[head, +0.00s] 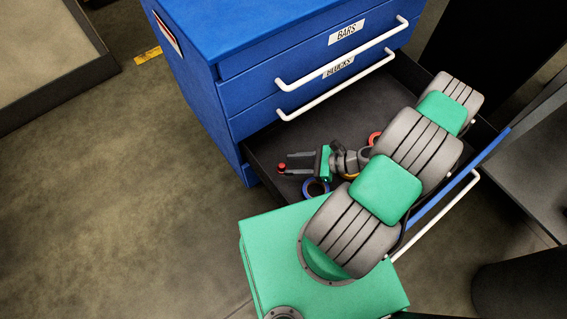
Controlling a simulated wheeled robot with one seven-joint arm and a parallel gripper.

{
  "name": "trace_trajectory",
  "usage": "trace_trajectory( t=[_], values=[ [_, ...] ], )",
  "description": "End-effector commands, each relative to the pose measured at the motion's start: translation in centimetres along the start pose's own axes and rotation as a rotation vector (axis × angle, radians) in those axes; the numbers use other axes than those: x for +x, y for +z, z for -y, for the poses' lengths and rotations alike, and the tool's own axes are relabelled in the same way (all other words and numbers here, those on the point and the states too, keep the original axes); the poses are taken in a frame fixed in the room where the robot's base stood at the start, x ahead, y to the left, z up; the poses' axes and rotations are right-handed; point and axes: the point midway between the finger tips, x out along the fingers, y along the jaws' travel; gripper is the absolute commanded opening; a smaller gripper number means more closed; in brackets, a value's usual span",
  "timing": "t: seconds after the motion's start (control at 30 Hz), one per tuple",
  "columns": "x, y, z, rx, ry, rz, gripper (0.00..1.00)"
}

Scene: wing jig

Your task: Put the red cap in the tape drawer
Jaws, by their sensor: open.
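The red cap (282,168) is small and shows at the tips of my gripper (287,163), over the left part of the open bottom drawer (340,106). My gripper's two dark fingers point left and are apart; the cap is by the lower fingertip. I cannot tell whether the cap touches a finger or rests on the drawer floor. In the drawer lie a blue tape ring (316,188), a red ring (374,138) and part of a yellow ring (350,176). My arm hides much of the drawer and its front, and no tape label shows.
The blue cabinet (240,40) has two shut drawers above, labelled BARS (346,32) and BLOCKS (338,67), with white handles. The open drawer's blue front and white handle (437,217) stick out at right. Dark furniture stands at right.

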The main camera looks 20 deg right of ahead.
Motion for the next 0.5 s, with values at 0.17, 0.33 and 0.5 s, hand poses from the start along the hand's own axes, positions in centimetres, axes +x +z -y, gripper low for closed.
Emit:
trace_trajectory(
  t=[0.17,0.33,0.5],
  values=[
    [-4.8,0.1,0.1,0.000,-0.005,-0.002,0.42],
    [-7.3,0.1,0.0,0.000,-0.001,-0.001,0.42],
    [-8.4,1.3,0.7,-0.120,0.087,-0.094,0.42]
  ],
)
